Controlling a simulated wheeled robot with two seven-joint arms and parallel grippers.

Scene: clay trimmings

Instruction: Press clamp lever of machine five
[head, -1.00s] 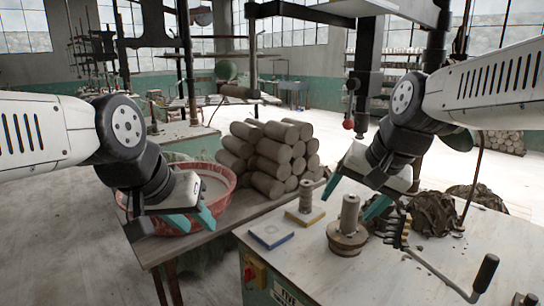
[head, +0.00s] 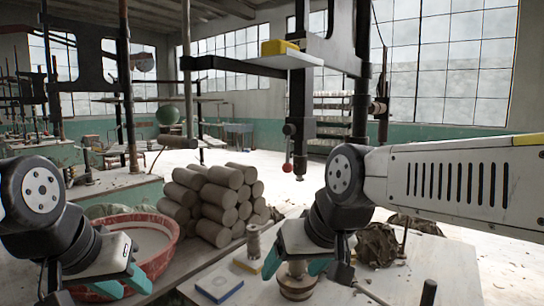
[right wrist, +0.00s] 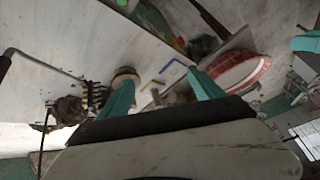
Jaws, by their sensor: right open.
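A dark machine column (head: 300,110) hangs above the table's back edge, with a thin lever ending in a red ball (head: 287,168). I cannot tell for sure that this is machine five's clamp lever; no number is readable. My right gripper (head: 296,266) is open and empty, below and apart from the red ball, in front of a round wooden base with a cylinder (head: 297,285). Its spread fingers also show in the right wrist view (right wrist: 162,92). My left gripper (head: 126,286) is open and empty beside the red basin, low at the left.
A red basin (head: 170,228) and stacked clay rolls (head: 215,200) stand left of the white table (head: 440,270). A blue-edged tile (head: 219,286), a small spool (head: 254,240), dark clay lumps (head: 377,245) and a crank handle (head: 429,292) are on the table. A yellow block (head: 279,47) lies on the upper beam.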

